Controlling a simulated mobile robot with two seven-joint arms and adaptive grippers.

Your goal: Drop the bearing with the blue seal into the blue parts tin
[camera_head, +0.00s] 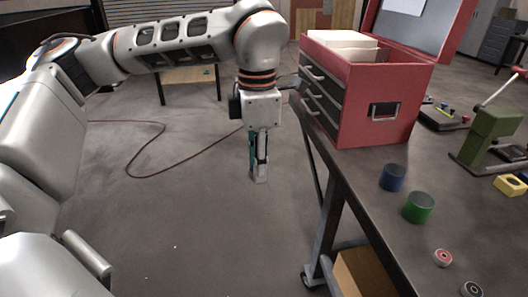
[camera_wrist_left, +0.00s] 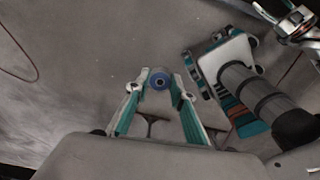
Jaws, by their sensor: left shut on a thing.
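My left gripper (camera_head: 259,178) hangs pointing down over the floor, left of the workbench. In the left wrist view its fingers (camera_wrist_left: 160,84) are shut on the bearing with the blue seal (camera_wrist_left: 159,79), a small ring with a blue face at the fingertips. In the head view the bearing cannot be made out. The blue parts tin (camera_head: 392,178) stands on the bench, right of the gripper and apart from it. A green tin (camera_head: 418,208) stands just in front of it. My right gripper is not seen in the head view.
A red-seal bearing (camera_head: 443,258) and a dark-seal bearing (camera_head: 471,289) lie on the bench (camera_head: 365,185) near its front. A red tool chest (camera_head: 385,80) stands behind the blue tin. A green press (camera_head: 490,140) and yellow block (camera_head: 510,185) are to the right.

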